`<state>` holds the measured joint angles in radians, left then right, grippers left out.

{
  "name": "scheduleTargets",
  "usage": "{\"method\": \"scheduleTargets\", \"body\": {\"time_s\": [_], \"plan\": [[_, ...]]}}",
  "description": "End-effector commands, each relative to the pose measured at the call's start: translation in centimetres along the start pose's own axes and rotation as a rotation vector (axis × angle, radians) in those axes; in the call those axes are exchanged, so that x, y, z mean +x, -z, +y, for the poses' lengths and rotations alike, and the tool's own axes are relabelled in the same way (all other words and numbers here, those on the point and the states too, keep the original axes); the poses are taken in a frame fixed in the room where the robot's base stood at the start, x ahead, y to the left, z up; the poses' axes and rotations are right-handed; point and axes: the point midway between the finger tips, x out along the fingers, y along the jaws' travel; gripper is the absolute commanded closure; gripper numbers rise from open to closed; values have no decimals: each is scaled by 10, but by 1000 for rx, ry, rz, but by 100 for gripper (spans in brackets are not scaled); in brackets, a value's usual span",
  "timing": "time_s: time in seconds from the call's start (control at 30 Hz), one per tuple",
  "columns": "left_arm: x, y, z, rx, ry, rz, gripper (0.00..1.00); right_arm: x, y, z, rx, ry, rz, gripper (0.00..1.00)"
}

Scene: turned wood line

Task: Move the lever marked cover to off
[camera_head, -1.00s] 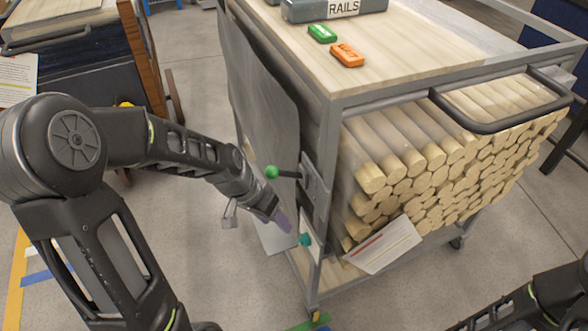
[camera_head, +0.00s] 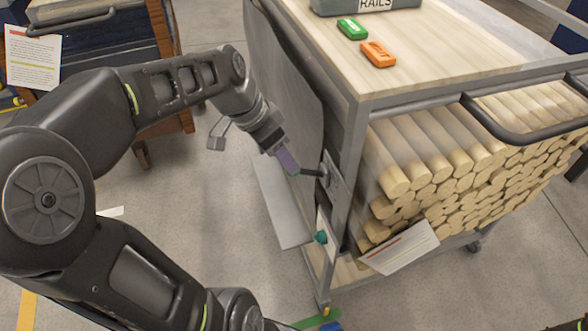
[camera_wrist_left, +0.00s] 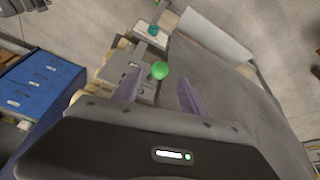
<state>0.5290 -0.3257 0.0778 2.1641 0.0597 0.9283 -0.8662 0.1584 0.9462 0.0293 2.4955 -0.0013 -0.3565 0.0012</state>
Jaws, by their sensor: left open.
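A lever with a black rod (camera_head: 313,172) and a green ball knob sticks out to the left from a metal plate (camera_head: 333,178) on the cart's corner post. In the head view the knob is almost wholly hidden by my left gripper (camera_head: 287,162). In the left wrist view the green knob (camera_wrist_left: 160,70) shows between and just beyond the two purple fingertips of my open left gripper (camera_wrist_left: 158,90). I cannot see contact. A teal knob (camera_head: 321,237) sits lower on the same post. No "cover" or "off" marking is readable.
The cart's top (camera_head: 430,55) carries a green block (camera_head: 352,28), an orange block (camera_head: 378,54) and a bin marked RAILS (camera_head: 365,5). Wooden dowels (camera_head: 450,180) fill the cart below. A grey panel (camera_head: 285,90) covers its left side.

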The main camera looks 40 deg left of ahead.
Motion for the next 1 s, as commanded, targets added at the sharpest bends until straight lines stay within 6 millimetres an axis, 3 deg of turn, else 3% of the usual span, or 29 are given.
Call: {"method": "scheduleTargets", "body": {"time_s": [0.3,0.5,0.8,1.0], "plan": [[47,-1,1,-1,-4,-3,49,-1,0,0,0,0,0,64],[68,0,0,-1,-2,-2,49,-2,0,-1,0,0,0,64],[71,0,0,-1,0,0,49,-2,0,-1,0,0,0,64],[70,0,0,-1,-1,0,65,-2,0,-1,0,0,0,64]]}}
